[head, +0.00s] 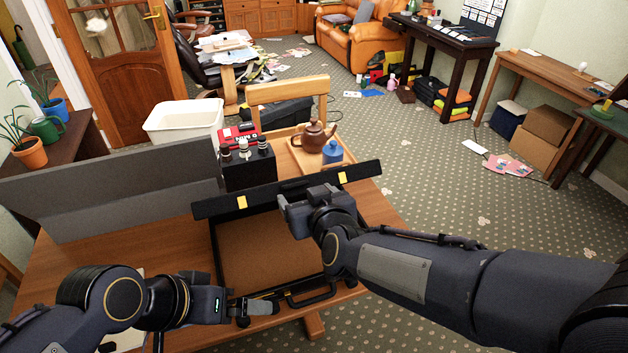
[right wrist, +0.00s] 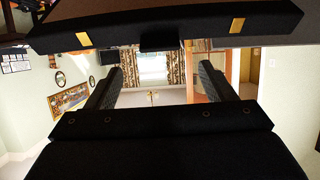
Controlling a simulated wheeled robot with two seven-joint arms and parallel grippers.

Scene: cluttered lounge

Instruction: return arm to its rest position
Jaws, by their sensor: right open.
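My right gripper (head: 290,207) is open and empty. It is in front of a black bar-like edge with two yellow patches (head: 280,192), at the back of a black-framed case with a brown inside (head: 275,250). In the right wrist view both fingers (right wrist: 160,88) stand apart with nothing between them, and the black edge (right wrist: 160,28) crosses the top. I cannot tell whether the gripper touches it. My left gripper (head: 262,308) is low at the case's front edge, beside the black handle (head: 312,296). Its jaws are too unclear to judge.
The case lies on a wooden table (head: 80,285). A grey panel (head: 110,190) stands at the left. Behind are a black box (head: 248,172), a white bin (head: 185,122), and a wooden tray (head: 293,160) with a brown teapot (head: 314,137) and blue jar (head: 332,153). Carpet is open at right.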

